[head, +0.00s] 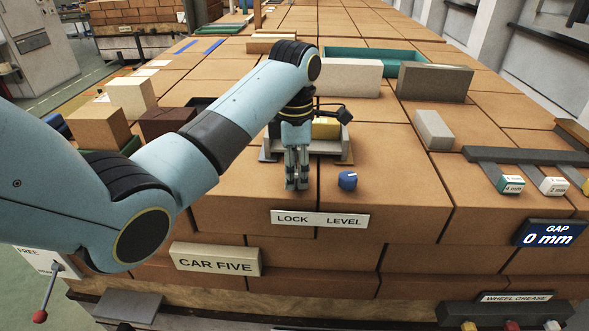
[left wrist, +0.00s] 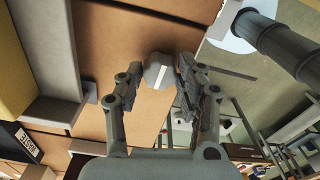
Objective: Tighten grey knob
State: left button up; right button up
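The grey knob (left wrist: 154,73), with a white stripe on its face, shows in the left wrist view between the two fingers of my left gripper (left wrist: 160,66). The fingers are apart, with a narrow gap visible on each side of the knob. In the head view my left gripper (head: 297,186) points down at the brick edge above the LOCK end of the LOCK LEVEL plate (head: 320,219). There the knob is hidden by the fingers. My right gripper is not in view.
A blue knob (head: 347,180) stands just right of my left gripper. Behind the gripper is a grey tray (head: 322,147) with a yellow block (head: 326,128). A light grey block (head: 433,130) lies farther right. Bare brick surface lies between them.

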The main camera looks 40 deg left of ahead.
pick_arm(q)
jog(key=c, duration=0.6)
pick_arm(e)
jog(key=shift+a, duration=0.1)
